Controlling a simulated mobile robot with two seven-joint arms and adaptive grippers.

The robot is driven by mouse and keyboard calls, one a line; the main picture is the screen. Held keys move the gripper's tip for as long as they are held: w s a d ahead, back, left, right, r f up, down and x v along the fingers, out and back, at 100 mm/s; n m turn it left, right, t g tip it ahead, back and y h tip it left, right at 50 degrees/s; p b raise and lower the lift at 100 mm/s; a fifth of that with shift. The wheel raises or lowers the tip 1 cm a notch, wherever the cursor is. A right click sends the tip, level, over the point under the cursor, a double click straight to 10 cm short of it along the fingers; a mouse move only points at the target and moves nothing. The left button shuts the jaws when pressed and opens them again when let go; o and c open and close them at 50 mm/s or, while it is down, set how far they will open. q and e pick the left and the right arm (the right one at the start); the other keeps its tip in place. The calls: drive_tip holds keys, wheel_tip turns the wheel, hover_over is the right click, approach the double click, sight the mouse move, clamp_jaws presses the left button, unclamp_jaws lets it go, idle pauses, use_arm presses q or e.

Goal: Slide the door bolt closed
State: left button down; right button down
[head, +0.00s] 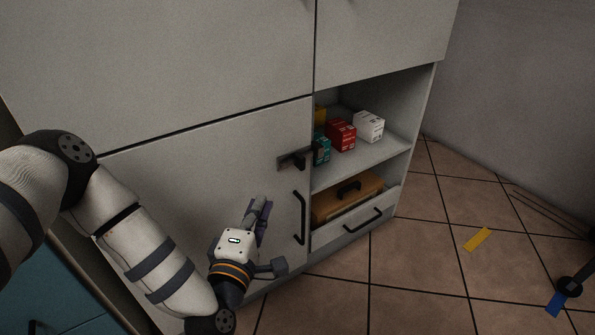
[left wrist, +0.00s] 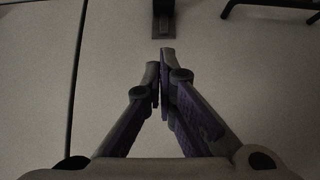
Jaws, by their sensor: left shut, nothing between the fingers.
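The door bolt (head: 295,158) is a dark metal piece on a plate at the upper right edge of the grey cabinet door (head: 190,170), beside the open shelves. In the left wrist view the bolt (left wrist: 162,25) shows at the top centre, just beyond the fingertips. Whether it is slid across cannot be told at this size. My left gripper (head: 262,204) is in front of the door, below and left of the bolt, apart from it. In the left wrist view its fingers (left wrist: 160,62) are together and empty. My right gripper is not in view.
A black door handle (head: 300,218) stands out below the bolt. Open shelves to the right hold a red box (head: 341,135), a white box (head: 369,126) and a brown case (head: 348,198). Yellow tape (head: 478,239) lies on the tiled floor, which has free room.

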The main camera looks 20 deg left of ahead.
use_arm(q)
drive_tip(key=shift+a, duration=0.1)
drive_tip(key=b, duration=0.3)
approach(300, 161)
drive_tip(key=w+a, duration=0.1)
drive_tip(key=a, duration=0.2)
drive_tip(key=w+a+f, duration=0.1)
drive_tip(key=a, duration=0.1)
drive_tip(key=shift+w+a, duration=0.25)
drive_tip(key=shift+w, duration=0.1)
drive_tip(key=w+d, duration=0.2)
drive_tip(key=w, duration=0.1)
drive_tip(key=shift+w+b, duration=0.1)
drive_tip(key=shift+b, duration=0.25)
drive_tip(key=shift+w+d+r, duration=0.2)
drive_tip(key=shift+w, duration=0.1)
